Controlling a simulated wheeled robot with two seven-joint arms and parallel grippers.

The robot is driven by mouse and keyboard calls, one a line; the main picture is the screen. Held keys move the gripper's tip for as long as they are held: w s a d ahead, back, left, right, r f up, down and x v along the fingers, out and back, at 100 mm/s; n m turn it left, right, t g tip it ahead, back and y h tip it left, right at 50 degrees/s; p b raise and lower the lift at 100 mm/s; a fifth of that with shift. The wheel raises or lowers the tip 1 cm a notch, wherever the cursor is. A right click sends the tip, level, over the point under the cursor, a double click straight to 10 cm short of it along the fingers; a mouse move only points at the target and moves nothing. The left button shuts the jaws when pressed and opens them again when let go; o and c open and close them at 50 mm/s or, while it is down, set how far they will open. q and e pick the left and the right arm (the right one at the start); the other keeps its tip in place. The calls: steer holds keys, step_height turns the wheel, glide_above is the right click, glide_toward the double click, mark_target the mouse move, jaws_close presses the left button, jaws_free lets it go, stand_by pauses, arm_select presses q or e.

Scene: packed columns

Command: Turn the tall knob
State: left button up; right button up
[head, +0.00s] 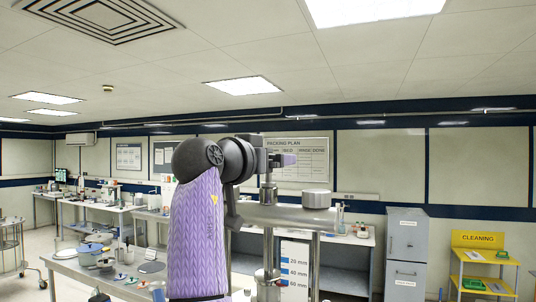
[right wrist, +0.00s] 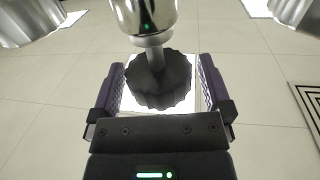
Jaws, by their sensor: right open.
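The tall knob (right wrist: 158,80) is dark with a scalloped rim, on a short stem from a chrome cylinder (right wrist: 145,15) in the right wrist view. My right gripper (right wrist: 160,88) is open. Its purple-padded fingers stand on either side of the knob, with small gaps showing. The knob itself is hidden or not distinguishable there. My left gripper is not in view.
A scale board (head: 295,262) marked in mm hangs below. A bench (head: 125,285) with dishes is at lower left. A grey cabinet (head: 405,250) and yellow cleaning rack (head: 478,240) stand right.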

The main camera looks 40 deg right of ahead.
steer(key=shift+d, duration=0.1)
steer(key=c, duration=1.2)
steer(key=shift+o, duration=0.2)
steer(key=shift+f+n+t+y+b, duration=0.15)
steer(key=shift+n+t+y+b, duration=0.4)
steer(key=shift+n+t+b, duration=0.4)
steer(key=shift+f+n+t+y+b, duration=0.1)
steer(key=shift+n+t+y+b, duration=0.5)
steer(key=shift+t, duration=0.55)
steer(key=n+t+y+b, duration=0.2)
steer(key=n+t+y, duration=0.1)
steer(key=t, duration=0.1)
steer(key=shift+y+b, duration=0.25)
steer(key=shift+b, duration=0.1)
steer(key=n+t+y, duration=0.1)
steer(key=n+y, duration=0.1)
steer(key=n+t+y+b, duration=0.1)
steer(key=n+t+y, duration=0.1)
steer(key=y, duration=0.1)
steer(key=shift+r, duration=0.15)
steer(key=shift+n+t+y+b, duration=0.15)
steer(key=shift+n+t+y, duration=0.15)
steer(key=shift+n+y, duration=1)
steer(key=shift+n+t+y+b, duration=0.25)
steer(key=shift+n+y, duration=0.5)
steer(key=shift+y, duration=0.95)
steer(key=o, duration=1.2)
steer(key=shift+c, duration=0.2)
steer(key=shift+s, duration=0.1)
